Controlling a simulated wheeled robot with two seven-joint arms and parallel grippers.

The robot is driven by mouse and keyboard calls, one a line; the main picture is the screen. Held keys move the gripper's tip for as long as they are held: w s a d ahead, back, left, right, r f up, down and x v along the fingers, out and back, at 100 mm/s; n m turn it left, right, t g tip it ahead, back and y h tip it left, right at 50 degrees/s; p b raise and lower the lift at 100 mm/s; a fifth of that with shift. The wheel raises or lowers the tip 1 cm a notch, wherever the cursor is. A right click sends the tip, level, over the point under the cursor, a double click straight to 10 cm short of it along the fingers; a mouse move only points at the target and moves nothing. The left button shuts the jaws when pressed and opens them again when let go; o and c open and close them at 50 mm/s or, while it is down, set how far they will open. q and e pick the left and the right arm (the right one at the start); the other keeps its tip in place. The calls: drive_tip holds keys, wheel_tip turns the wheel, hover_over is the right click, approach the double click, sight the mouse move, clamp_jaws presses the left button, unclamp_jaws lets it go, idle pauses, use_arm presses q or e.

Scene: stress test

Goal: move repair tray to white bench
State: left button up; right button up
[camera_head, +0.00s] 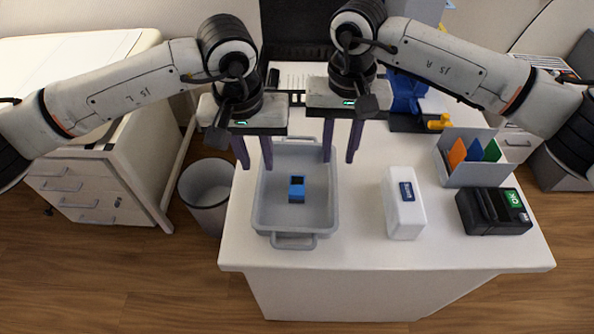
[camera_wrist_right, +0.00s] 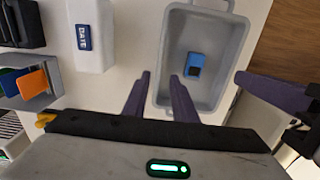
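The repair tray (camera_head: 329,215) is a grey open bin with a handle at each short end. It sits on a white-topped desk, and a small blue box (camera_head: 297,189) lies inside. It also shows in the right wrist view (camera_wrist_right: 215,55). My left gripper (camera_head: 254,165) has its fingers pointing down, apart and empty, near the tray's far left corner. My right gripper (camera_head: 340,158) is likewise open and empty near the far right corner. In the right wrist view, its fingertips (camera_wrist_right: 160,75) are beside the tray's rim. Contact cannot be told.
A pale-topped drawer cabinet (camera_head: 90,190) stands at left, with a grey waste bin (camera_head: 206,190) between it and the desk (camera_head: 350,255). Right of the tray are a white box (camera_head: 404,215), a black device (camera_head: 490,212) and a file holder (camera_head: 480,172). Bare desk separates tray and white box.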

use_arm(q)
drive_tip(key=shift+w+a+r, duration=0.1)
drive_tip(key=shift+a+r, duration=0.15)
use_arm(e)
drive_tip(key=shift+s+r, duration=0.1)
